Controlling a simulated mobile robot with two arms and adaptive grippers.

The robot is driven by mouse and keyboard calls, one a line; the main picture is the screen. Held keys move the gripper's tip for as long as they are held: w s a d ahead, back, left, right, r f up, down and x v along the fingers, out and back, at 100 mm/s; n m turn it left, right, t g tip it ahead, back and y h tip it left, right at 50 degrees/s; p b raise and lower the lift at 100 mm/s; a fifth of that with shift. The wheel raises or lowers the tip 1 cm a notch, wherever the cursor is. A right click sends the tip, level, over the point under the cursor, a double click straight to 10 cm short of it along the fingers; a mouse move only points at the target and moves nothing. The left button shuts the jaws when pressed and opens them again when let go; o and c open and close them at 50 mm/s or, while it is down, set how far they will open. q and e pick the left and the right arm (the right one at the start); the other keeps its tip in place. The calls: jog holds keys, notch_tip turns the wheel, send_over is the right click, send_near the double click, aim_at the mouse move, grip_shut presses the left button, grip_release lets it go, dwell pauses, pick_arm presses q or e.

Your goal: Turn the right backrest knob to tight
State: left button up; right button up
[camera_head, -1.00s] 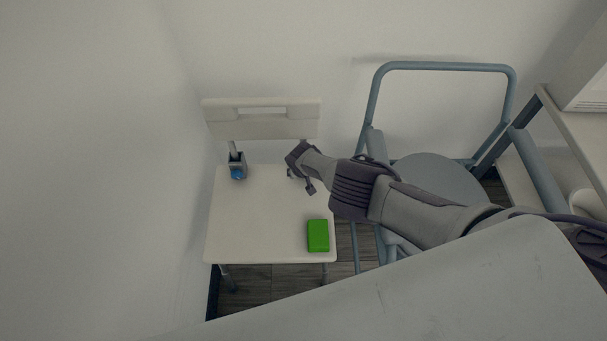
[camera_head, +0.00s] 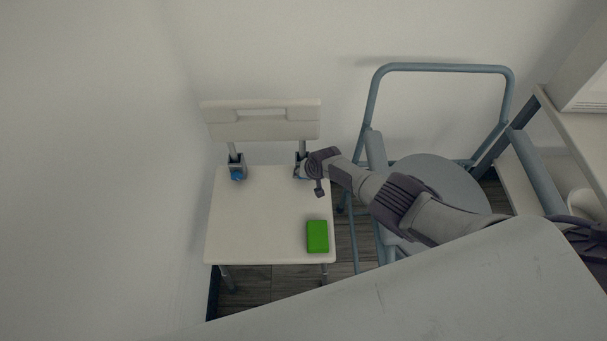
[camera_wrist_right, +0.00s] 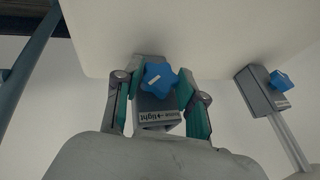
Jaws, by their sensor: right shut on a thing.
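The white chair (camera_head: 262,220) has a backrest (camera_head: 262,122) on two posts with grey brackets. The right backrest knob is a blue star-shaped knob (camera_wrist_right: 159,78) with a white mark, on a bracket with a label (camera_wrist_right: 158,115) that reads "tight" beside an arrow. My right gripper (camera_wrist_right: 160,84) is shut on this knob, one finger at each side. In the head view, my right gripper (camera_head: 308,178) is at the right bracket and mostly hides the knob. The left backrest knob (camera_head: 238,175) is blue and free; it also shows in the wrist view (camera_wrist_right: 281,80). My left gripper is not in view.
A green block (camera_head: 317,236) lies on the seat's front right corner. A blue-grey framed chair (camera_head: 440,68) stands close on the right, under my right arm. A shelf (camera_head: 575,120) is at the far right. Walls are close behind and at the left.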

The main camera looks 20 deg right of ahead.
jog(key=shift+s+f+y, duration=0.15)
jog(key=shift+s+y, duration=0.05)
jog(key=shift+y, duration=0.1)
jog(key=o, duration=1.1)
jog(key=shift+a, duration=0.1)
jog(key=shift+c, duration=0.2)
jog(key=shift+o, duration=0.5)
jog(key=shift+w, duration=0.15)
jog(key=v, duration=1.2)
